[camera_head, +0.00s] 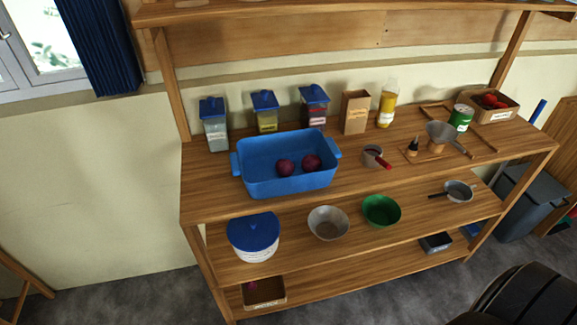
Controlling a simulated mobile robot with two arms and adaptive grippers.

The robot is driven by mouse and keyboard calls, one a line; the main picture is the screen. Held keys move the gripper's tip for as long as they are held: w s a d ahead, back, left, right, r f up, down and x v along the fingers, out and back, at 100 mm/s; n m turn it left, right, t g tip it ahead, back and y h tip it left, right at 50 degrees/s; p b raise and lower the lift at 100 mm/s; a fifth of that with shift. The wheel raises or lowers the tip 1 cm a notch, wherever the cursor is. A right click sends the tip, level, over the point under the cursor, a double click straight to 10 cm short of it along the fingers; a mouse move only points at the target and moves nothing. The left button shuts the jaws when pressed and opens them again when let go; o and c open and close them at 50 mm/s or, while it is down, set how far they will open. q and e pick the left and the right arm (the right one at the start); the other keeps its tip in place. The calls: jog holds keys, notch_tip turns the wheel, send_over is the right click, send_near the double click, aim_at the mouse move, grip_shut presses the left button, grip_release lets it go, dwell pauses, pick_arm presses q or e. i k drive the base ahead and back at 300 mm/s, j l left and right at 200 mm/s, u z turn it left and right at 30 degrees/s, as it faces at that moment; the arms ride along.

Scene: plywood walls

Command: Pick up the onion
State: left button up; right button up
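Two dark red-purple round items that look like red onions lie in a blue tub (262,184) on the wooden shelf unit's top surface. One onion (285,167) is near the tub's middle. The other onion (311,162) is a little to its right, close beside it. Neither of my grippers is in view, and nothing is holding the onions.
Lidded jars (215,130), a brown carton (355,112) and a yellow bottle (387,105) stand behind the tub. A small pot (373,158) is to its right. A box of red items (493,105) sits at far right. Bowls (328,223) are on the shelf below.

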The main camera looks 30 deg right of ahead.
aim_at(250, 286)
jog(key=z, duration=0.65)
jog(key=i+j+z, duration=0.1)
jog(key=j+z, duration=1.4)
jog(key=j, duration=0.1)
